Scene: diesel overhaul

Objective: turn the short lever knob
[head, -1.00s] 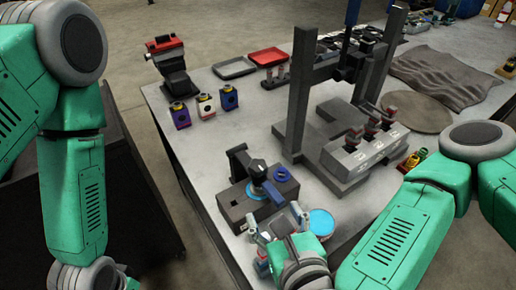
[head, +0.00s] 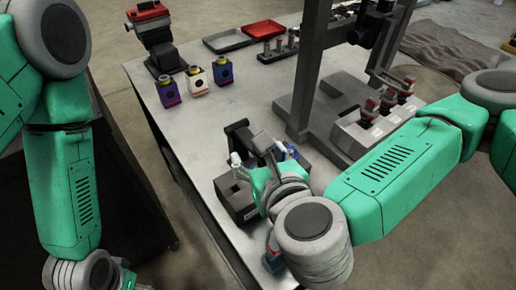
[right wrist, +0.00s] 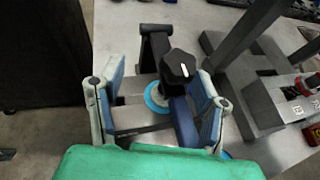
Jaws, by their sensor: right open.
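A black knob (right wrist: 178,66) with a white mark on top shows in the right wrist view, above a light blue disc (right wrist: 157,97) and beside a dark blue bar. They belong to a dark block fixture (head: 236,200) near the table's front edge. My right gripper (head: 260,163) is over this fixture in the head view and hides most of it. In the right wrist view my right gripper (right wrist: 157,96) is open, its blue-padded fingers on either side of the knob with nothing between them gripped. Whether a finger touches the knob or bar I cannot tell.
A press frame (head: 305,75) with a block of red-topped levers (head: 365,130) stands to the right. Three coloured blocks (head: 195,80), a red-topped device (head: 150,22) and a red tray (head: 264,29) sit farther back.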

